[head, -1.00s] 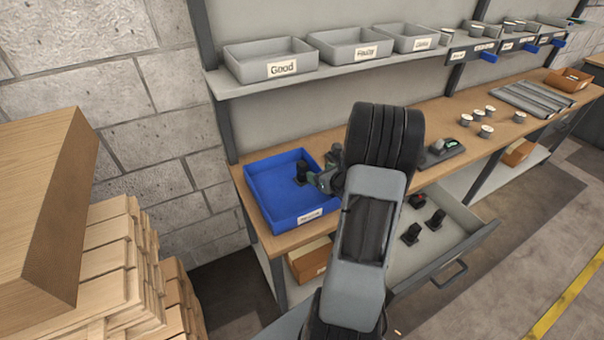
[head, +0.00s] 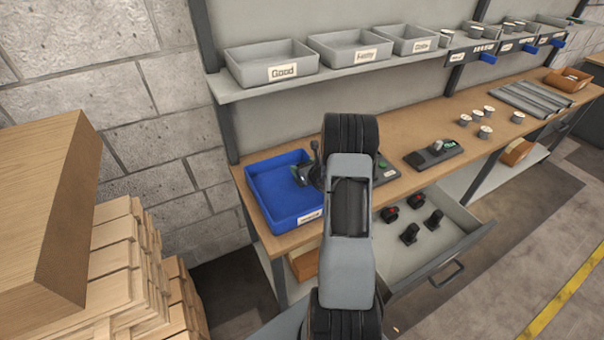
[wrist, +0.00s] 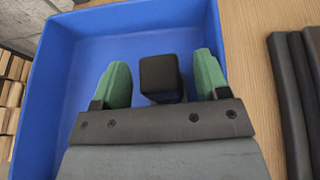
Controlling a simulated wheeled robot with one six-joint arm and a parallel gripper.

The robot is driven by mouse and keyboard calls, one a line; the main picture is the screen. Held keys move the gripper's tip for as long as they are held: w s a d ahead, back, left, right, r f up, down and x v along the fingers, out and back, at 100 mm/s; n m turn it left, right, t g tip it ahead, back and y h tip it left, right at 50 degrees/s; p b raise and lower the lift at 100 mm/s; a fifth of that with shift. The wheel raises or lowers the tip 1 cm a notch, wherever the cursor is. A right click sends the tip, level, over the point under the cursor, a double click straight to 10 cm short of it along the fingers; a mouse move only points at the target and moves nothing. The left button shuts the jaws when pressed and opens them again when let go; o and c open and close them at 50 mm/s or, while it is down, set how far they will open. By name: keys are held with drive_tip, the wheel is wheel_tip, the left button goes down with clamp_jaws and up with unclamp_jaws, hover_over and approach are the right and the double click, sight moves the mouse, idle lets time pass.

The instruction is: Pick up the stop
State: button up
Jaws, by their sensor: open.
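A black, blocky stop (wrist: 160,75) stands in the blue tray (wrist: 70,85) in the wrist view. My gripper (wrist: 162,82) is open, with one green fingertip on each side of the stop. A narrow gap shows between the stop and each fingertip. The lower part of the stop runs behind the gripper's front edge. In the head view the blue tray (head: 268,188) sits at the left end of the bench, and my arm reaches over its right side. The stop is not clearly visible there.
An open drawer (head: 455,245) below the bench holds several black pieces (head: 434,220), some with red. Dark devices (head: 434,154) lie on the bench right of my arm. Grey labelled bins (head: 270,65) line the shelf above. Stacked wood (head: 110,270) stands at left.

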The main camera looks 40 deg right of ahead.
drive_tip(key=shift+w+f, duration=0.15)
drive_tip(key=shift+w, duration=0.1)
drive_tip(key=c, duration=1)
drive_tip(key=shift+c, duration=0.6)
